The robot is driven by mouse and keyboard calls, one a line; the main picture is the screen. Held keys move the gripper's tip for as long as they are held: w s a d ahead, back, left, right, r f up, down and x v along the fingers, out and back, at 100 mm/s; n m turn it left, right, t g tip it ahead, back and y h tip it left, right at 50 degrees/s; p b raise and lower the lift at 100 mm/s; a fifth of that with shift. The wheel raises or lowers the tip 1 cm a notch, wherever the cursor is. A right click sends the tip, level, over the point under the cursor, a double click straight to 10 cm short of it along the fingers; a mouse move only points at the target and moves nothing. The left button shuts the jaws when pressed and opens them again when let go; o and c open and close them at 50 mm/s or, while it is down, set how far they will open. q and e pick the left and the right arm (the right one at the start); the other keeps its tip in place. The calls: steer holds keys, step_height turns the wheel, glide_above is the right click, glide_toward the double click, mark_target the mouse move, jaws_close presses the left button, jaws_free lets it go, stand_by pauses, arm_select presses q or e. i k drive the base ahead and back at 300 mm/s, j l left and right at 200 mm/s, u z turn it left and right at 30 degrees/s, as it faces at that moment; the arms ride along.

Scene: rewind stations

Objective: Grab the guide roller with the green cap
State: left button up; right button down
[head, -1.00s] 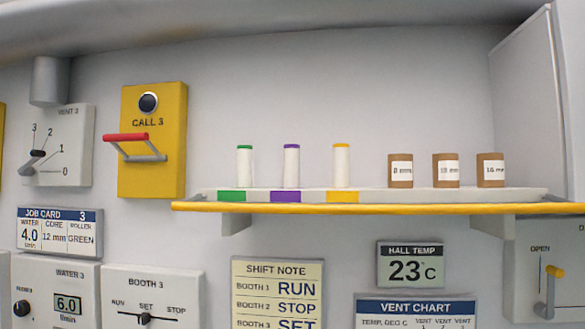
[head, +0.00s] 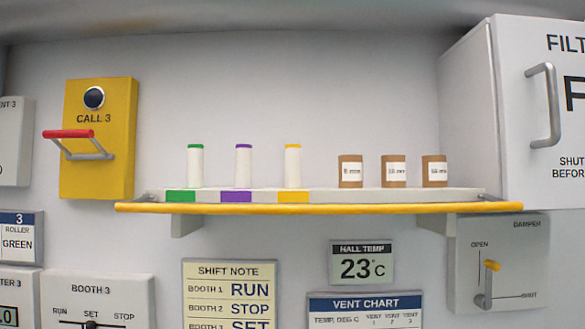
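The guide roller with the green cap (head: 196,167) is a white upright cylinder. It stands at the left of the shelf (head: 330,207), behind a green label patch (head: 181,196). A roller with a purple cap (head: 243,167) stands to its right, and one with a yellow cap (head: 292,167) stands right of that. The three stand apart from each other. Neither of my grippers shows in the head view.
Several brown cores (head: 394,172) stand on the right of the shelf. A yellow rail runs along the shelf's front edge. The yellow CALL 3 box (head: 97,160) with a red-handled lever projects at the left. A cabinet (head: 545,130) with a grey handle stands at the right.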

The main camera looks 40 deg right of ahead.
mark_target(195, 167)
steer(key=i+l+z, duration=0.15)
steer(key=z, duration=0.25)
steer(key=i+l+z, duration=0.15)
steer(key=z, duration=0.2)
